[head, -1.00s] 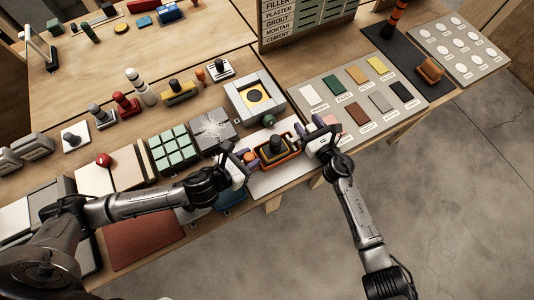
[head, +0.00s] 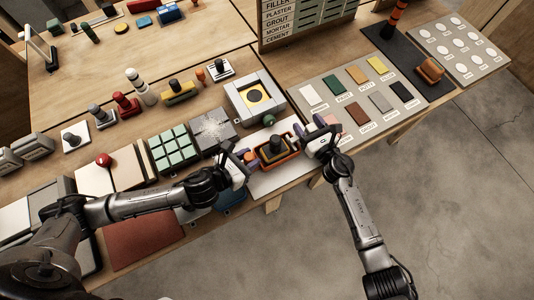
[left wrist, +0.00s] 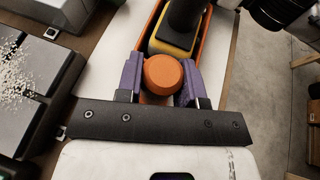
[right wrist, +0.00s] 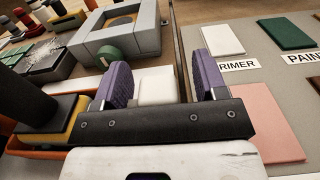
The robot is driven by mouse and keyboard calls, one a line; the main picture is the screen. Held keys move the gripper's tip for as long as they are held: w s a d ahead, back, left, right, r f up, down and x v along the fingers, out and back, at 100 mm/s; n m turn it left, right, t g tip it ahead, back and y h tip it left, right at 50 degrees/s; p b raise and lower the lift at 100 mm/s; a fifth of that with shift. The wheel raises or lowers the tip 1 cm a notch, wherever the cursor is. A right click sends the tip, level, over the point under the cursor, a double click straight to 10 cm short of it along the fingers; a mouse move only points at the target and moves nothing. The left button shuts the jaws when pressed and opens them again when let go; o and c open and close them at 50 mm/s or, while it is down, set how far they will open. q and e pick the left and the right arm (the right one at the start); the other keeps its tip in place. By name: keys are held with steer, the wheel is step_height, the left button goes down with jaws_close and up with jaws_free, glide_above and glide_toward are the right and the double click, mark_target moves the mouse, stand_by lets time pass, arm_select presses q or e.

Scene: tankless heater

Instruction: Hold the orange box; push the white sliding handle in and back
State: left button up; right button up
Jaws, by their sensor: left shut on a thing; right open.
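The orange box (head: 283,157) lies on a white plate at the table's front edge. A yellow block with a dark upright grip (head: 274,144) sits in it. My left gripper (head: 249,157) is at the box's left end. In the left wrist view its purple fingers are shut on a round orange knob (left wrist: 163,73) at the box's end. My right gripper (head: 309,127) is open at the box's right end. In the right wrist view the white handle (right wrist: 157,86) shows between its purple fingers (right wrist: 160,82), with a gap on the right side.
A grey box with a yellow centre and green knob (head: 256,95) stands just behind. A sample board with coloured tiles (head: 352,95) lies to the right. Open floor lies in front.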

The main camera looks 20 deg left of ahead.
steer(key=v, duration=1.2)
steer(key=shift+w, duration=0.1)
steer(key=shift+c, duration=0.5)
steer(key=shift+a, duration=0.1)
steer(key=shift+x, duration=5.9)
steer(key=shift+c, duration=0.2)
